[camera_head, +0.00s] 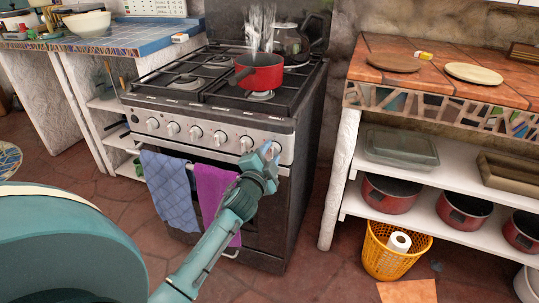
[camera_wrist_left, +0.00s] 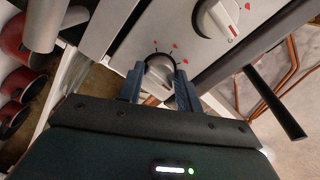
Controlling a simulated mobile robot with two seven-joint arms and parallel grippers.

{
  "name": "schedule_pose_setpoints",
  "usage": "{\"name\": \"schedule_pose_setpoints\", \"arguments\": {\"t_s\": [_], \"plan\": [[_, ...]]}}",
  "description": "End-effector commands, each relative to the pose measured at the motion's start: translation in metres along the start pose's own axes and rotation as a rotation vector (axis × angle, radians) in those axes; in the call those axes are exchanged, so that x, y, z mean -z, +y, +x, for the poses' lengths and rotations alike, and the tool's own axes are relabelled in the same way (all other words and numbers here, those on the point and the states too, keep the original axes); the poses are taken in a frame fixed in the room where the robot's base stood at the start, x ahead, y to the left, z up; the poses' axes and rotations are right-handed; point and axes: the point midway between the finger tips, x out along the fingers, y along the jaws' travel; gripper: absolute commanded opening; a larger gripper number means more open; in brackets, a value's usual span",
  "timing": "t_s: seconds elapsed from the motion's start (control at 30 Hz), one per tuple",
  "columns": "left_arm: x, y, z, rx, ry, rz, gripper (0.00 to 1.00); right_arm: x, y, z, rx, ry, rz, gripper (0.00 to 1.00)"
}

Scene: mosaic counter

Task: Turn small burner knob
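The stove (camera_head: 210,110) has a row of several round knobs on its silver front panel. My left gripper (camera_head: 270,150) is at the right end of this row, in front of the last knob, which it partly hides in the head view. In the left wrist view this white and silver knob (camera_wrist_left: 160,70) lies between the two fingertips of my left gripper (camera_wrist_left: 160,84). The fingers are apart, one on each side of the knob; firm contact cannot be made out. A neighbouring knob (camera_wrist_left: 216,16) shows at the upper right. My right gripper is not in view.
A red pot (camera_head: 260,74) and a dark kettle (camera_head: 291,42) stand on the hob. A blue towel (camera_head: 170,188) and a purple towel (camera_head: 216,196) hang on the oven handle, close to my left arm. A shelf unit (camera_head: 345,165) with pots stands at the right, past a floor gap.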

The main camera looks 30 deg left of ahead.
Motion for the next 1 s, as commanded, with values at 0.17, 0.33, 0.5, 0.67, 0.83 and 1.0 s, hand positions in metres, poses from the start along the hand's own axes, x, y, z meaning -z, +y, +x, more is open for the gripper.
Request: {"name": "schedule_pose_setpoints", "arguments": {"t_s": [0.17,0.33,0.5,0.67,0.83,1.0], "plan": [[0.0,-0.001,0.0,0.001,0.0,-0.001,0.5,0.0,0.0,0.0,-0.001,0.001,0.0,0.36],[0.0,0.0,0.0,0.0,0.0,-0.002,0.55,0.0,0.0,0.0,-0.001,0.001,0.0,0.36],[0.0,0.0,-0.002,-0.001,-0.001,-0.003,0.55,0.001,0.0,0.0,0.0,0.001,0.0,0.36],[0.0,0.0,-0.02,-0.002,-0.002,-0.004,0.55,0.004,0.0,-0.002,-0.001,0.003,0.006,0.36],[0.0,0.0,-0.057,-0.004,-0.003,-0.004,0.55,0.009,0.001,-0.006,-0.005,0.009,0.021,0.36],[0.0,0.001,-0.095,-0.003,-0.003,-0.003,0.55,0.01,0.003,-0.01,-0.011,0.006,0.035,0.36]]}}
